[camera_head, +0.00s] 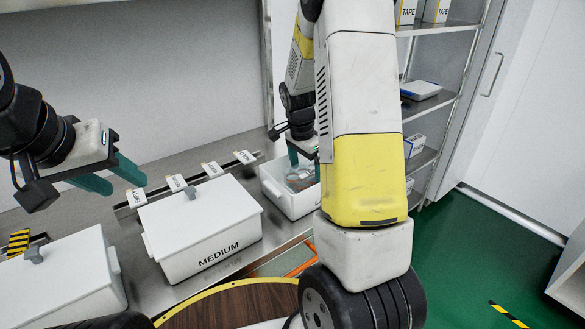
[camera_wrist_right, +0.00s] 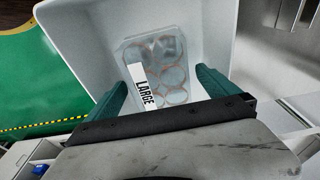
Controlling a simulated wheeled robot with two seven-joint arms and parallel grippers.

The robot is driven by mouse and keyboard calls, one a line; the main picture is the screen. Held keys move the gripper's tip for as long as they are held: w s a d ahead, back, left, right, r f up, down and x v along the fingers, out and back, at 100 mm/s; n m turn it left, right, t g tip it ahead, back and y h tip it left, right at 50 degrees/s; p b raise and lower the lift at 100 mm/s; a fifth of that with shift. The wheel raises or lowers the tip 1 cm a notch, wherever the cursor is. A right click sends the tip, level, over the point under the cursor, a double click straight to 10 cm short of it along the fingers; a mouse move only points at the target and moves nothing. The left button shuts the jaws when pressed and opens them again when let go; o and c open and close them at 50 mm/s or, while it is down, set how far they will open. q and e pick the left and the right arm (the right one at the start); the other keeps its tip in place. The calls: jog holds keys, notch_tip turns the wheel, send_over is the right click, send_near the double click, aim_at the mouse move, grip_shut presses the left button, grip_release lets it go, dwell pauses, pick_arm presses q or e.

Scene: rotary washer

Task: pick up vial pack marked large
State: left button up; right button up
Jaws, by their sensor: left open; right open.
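The vial pack marked LARGE (camera_wrist_right: 160,72) is a clear tray with round cells and a white label. It lies inside an open white bin (camera_head: 291,200), whose wall also shows in the right wrist view (camera_wrist_right: 75,40). My right gripper (camera_wrist_right: 165,88) is open, with its green fingers on either side of the pack's near part; I cannot tell whether they touch it. In the head view my right gripper (camera_head: 305,160) reaches into the bin, and my right arm hides part of it. My left gripper (camera_head: 112,180) is open and empty above the counter at the left.
A lidded white bin marked MEDIUM (camera_head: 205,228) stands left of the open bin. Another lidded bin (camera_head: 60,280) is at the far left. Small label tags (camera_head: 175,183) line the rail behind. A round wooden tabletop (camera_head: 235,305) is in front. Shelves (camera_head: 440,100) stand at the right.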

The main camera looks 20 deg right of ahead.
jog(key=shift+d+f, duration=0.2)
jog(key=shift+f, duration=1.2)
jog(key=c, duration=1.7)
jog(key=shift+r, duration=0.1)
